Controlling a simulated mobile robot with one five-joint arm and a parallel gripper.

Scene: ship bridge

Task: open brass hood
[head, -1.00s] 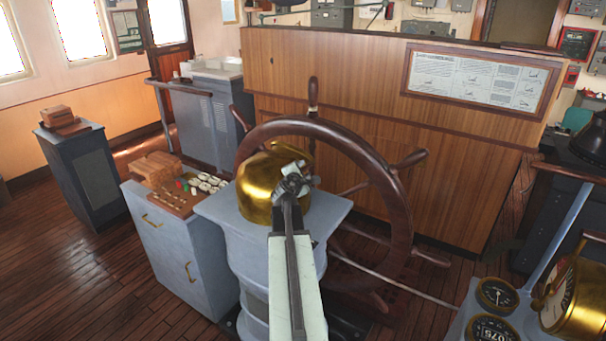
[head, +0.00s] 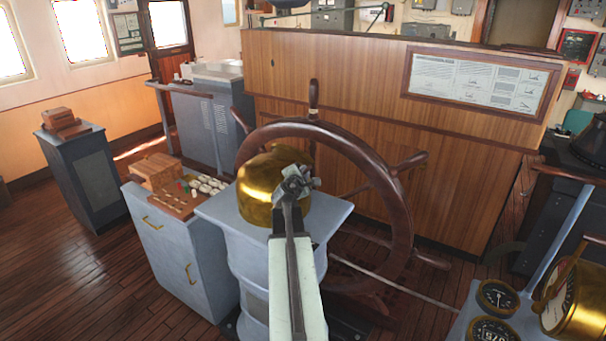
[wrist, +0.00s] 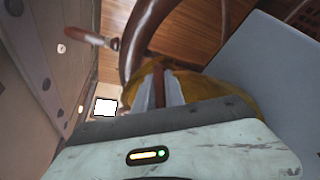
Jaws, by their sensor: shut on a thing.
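The brass hood (head: 259,188) is a shiny rounded dome on top of the grey pedestal (head: 330,215), just in front of the ship's wheel. My gripper (head: 296,180) is at the hood's right side in the head view and covers part of it. In the wrist view, the two grey fingers of my gripper (wrist: 160,92) are close together with a thin brown piece between them. The hood shows dim and yellow behind them (wrist: 205,88). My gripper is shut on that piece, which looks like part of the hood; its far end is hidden.
The wooden wheel (head: 402,215) stands close behind and right of the hood, its rim near my gripper. A grey cabinet (head: 165,240) with small items on top stands to the left. Gauges (head: 497,296) are at lower right. Open floor lies at the left.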

